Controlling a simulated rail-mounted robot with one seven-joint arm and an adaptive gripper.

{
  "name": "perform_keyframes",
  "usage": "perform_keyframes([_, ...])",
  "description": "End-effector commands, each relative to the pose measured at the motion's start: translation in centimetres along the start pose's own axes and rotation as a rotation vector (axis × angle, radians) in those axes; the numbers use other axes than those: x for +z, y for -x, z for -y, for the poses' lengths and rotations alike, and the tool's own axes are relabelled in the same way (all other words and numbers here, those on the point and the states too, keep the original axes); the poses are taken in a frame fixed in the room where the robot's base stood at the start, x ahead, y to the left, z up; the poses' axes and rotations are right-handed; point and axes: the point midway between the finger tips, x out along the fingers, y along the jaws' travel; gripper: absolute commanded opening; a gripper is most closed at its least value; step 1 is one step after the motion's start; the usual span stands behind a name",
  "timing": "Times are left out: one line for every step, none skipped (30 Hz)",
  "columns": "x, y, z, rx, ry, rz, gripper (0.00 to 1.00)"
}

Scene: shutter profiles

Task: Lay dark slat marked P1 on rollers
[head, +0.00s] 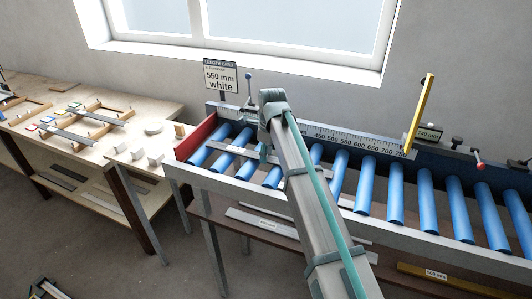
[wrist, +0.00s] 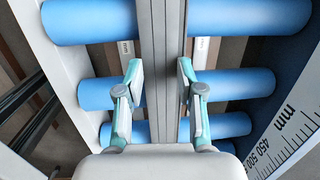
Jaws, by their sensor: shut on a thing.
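A long grey slat (wrist: 161,40) runs lengthwise between my fingers in the wrist view, across the blue rollers (wrist: 235,84). My gripper (wrist: 160,82) is shut on the slat, one teal-and-grey finger at each side. In the head view the slat (head: 233,150) lies along the left end of the roller bed, over the rollers (head: 338,178), and my gripper (head: 266,153) is at it, partly hidden by my arm. I cannot tell whether the slat touches the rollers or hovers just above. No P1 mark is readable.
A red end plate (head: 197,136) closes the bed's left end. A ruler scale (head: 350,138) runs along the back, with a yellow upright bar (head: 419,115) farther right. A wooden bench (head: 90,120) with slats stands left. Rollers on the right are bare.

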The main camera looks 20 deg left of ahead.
Motion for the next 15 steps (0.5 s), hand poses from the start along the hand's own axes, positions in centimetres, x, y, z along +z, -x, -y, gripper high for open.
perform_keyframes([-0.02,-0.09,-0.01,0.0,0.0,0.0,0.02])
perform_keyframes([-0.02,-0.13,-0.02,0.0,0.0,0.0,0.02])
perform_keyframes([-0.03,-0.19,-0.02,0.0,0.0,0.0,0.02])
perform_keyframes([-0.04,-0.23,-0.02,0.0,0.0,0.0,0.02])
perform_keyframes([-0.04,-0.27,-0.03,0.0,0.0,0.0,0.02])
perform_keyframes([-0.03,-0.23,-0.02,0.0,0.0,0.0,0.44])
perform_keyframes([-0.03,-0.22,-0.01,0.0,0.0,0.0,0.49])
perform_keyframes([-0.03,-0.22,-0.01,0.0,0.0,0.0,0.54])
perform_keyframes([-0.03,-0.22,-0.01,0.0,0.0,0.0,0.61])
perform_keyframes([-0.03,-0.21,-0.01,0.0,0.0,0.0,0.66])
perform_keyframes([-0.03,-0.21,-0.01,0.0,0.0,0.0,0.67])
perform_keyframes([-0.02,-0.21,-0.01,0.0,0.0,0.0,0.67])
perform_keyframes([-0.02,-0.21,-0.01,0.0,0.0,0.0,0.67])
perform_keyframes([-0.02,-0.21,-0.01,0.0,0.0,0.0,0.67])
perform_keyframes([-0.02,-0.21,-0.01,0.0,0.0,0.0,0.67])
